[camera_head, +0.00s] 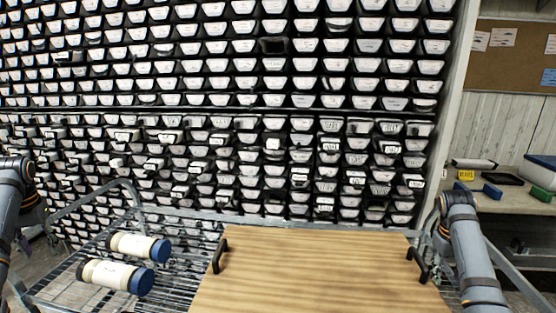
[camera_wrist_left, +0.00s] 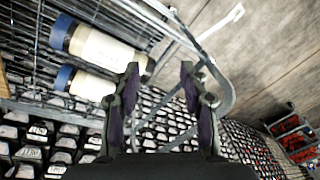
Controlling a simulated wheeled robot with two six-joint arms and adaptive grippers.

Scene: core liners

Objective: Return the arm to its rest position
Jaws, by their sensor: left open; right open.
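My left arm (camera_head: 14,195) comes in at the left edge of the head view, folded beside the cart. My left gripper (camera_wrist_left: 160,72) shows in the left wrist view with its two dark fingers apart and nothing between them. My right arm (camera_head: 470,245) stands at the right of the cart, and its gripper cannot be made out. Two white core liners with blue caps, a rear one (camera_head: 138,246) and a front one (camera_head: 115,275), lie on the wire cart, apart from both arms. They also show in the left wrist view (camera_wrist_left: 103,48).
A wooden board (camera_head: 310,270) with two black handles lies on the wire cart (camera_head: 185,270). A wall of racked trays (camera_head: 230,140) with white labelled fronts stands behind. At the right, a bench (camera_head: 500,200) holds several small boxes and a bin.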

